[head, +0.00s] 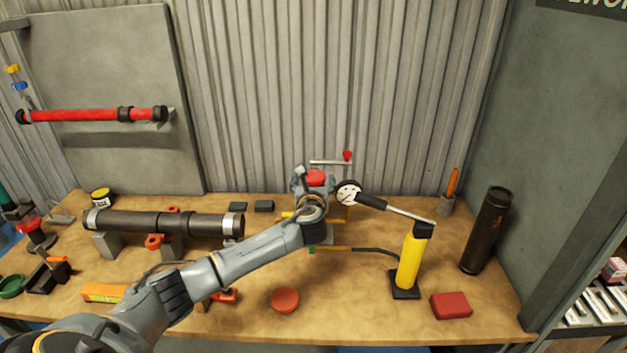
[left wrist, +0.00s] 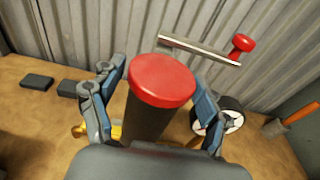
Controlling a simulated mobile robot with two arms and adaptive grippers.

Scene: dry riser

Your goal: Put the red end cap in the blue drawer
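A round red cap (head: 316,177) sits on top of an upright dark cylinder (left wrist: 148,125) at the back middle of the bench. The cap also shows large in the left wrist view (left wrist: 162,80). My left gripper (head: 313,190) is open, with one finger on each side of the capped cylinder. In the left wrist view gaps show between the fingers and the cap. A second red disc (head: 285,300) lies on the front of the bench. A strip of blue (head: 382,349) shows below the bench's front edge; I cannot tell whether it is the drawer. My right gripper is not in view.
A crank lever with a red knob (left wrist: 240,45) is just behind the cap, and a pressure gauge (head: 348,192) is to its right. A yellow hand pump (head: 411,260) and red block (head: 451,305) stand at right. A dark pipe (head: 165,223) lies at left.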

